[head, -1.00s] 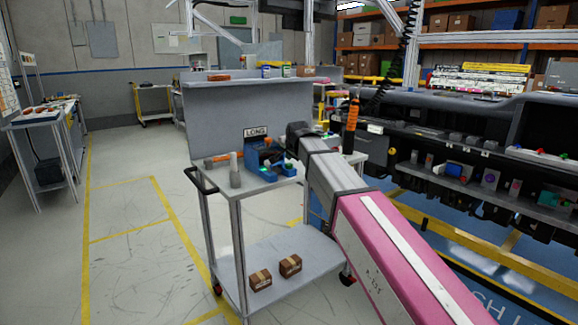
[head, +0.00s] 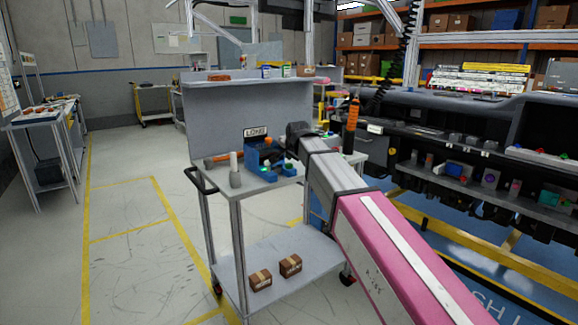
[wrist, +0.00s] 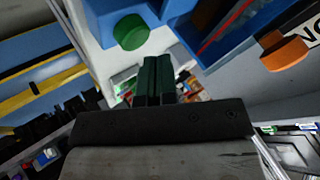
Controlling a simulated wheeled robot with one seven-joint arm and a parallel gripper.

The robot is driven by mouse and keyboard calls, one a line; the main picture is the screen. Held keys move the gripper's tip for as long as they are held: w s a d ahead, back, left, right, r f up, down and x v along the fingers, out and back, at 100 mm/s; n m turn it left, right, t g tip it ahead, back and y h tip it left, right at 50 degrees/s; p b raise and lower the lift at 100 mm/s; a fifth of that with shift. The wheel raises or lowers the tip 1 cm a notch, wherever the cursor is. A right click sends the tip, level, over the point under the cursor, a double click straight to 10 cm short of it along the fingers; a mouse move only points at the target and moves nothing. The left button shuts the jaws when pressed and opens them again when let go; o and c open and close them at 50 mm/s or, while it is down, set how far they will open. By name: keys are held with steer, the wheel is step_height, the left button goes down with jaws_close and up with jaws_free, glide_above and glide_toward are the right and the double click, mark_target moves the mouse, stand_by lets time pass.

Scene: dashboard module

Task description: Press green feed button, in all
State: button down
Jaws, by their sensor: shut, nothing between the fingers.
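The green button (wrist: 131,32) is a round cap on a small blue box (wrist: 120,10) in the wrist view. In the head view a small blue box with a green top (head: 289,167) stands on the cart beside a larger blue feeder (head: 258,152) under a LONG sign. My gripper (wrist: 158,62) has its dark green fingers together and empty. In the wrist view the fingertips are close below and right of the button, with a visible gap in the picture. The exact distance cannot be told. In the head view my fingers are hard to make out beside my dark wrist.
The grey cart top (head: 240,186) also holds an orange-handled tool (head: 222,157) and a grey upright post (head: 234,172). A grey panel (head: 215,110) rises behind. Two cartons lie on the lower shelf. The dashboard module (head: 460,150) is on the right. Floor at left is clear.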

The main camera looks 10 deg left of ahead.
steer(key=shift+f, duration=0.1)
steer(key=shift+f, duration=0.3)
steer(key=shift+f, duration=0.5)
stand_by(0.8)
steer(key=shift+r, duration=0.95)
steer(key=shift+r, duration=2.5)
